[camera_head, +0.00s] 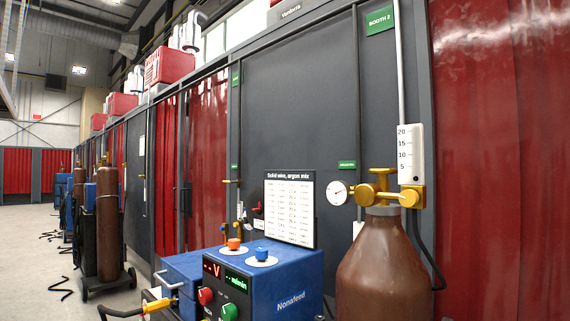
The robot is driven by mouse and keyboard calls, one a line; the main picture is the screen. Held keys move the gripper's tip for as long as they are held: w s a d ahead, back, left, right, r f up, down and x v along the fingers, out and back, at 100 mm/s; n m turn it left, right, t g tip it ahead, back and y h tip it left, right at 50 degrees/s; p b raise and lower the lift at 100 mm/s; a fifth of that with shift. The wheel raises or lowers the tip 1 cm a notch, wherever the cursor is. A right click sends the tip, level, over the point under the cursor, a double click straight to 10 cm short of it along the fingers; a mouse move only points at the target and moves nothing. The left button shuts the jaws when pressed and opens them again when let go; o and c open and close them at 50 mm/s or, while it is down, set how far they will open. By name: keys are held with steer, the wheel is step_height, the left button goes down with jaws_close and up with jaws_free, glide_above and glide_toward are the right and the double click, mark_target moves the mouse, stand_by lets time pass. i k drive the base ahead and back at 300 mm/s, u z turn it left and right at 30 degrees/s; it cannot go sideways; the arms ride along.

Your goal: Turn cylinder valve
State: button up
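A brown gas cylinder (383,268) stands upright at the right front; its lower part is cut off by the picture's bottom edge. On its neck sits a brass valve and regulator body (378,194), with a flat brass handle (382,171) on top. A round white gauge (337,193) is on its left. A clear flow tube (410,153) marked 5 to 20 rises on its right. I cannot tell whether the valve is open or closed. My gripper is not in view.
A blue wire-feed machine (290,287) with knobs and displays stands left of the cylinder, with a white settings chart (289,208) behind it. A dark hose (424,250) hangs right of the cylinder. Red curtains (503,150) and grey panels stand behind. Free floor (30,255) lies far left.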

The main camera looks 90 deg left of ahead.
mark_target(383, 173)
steer(key=u, duration=1.95)
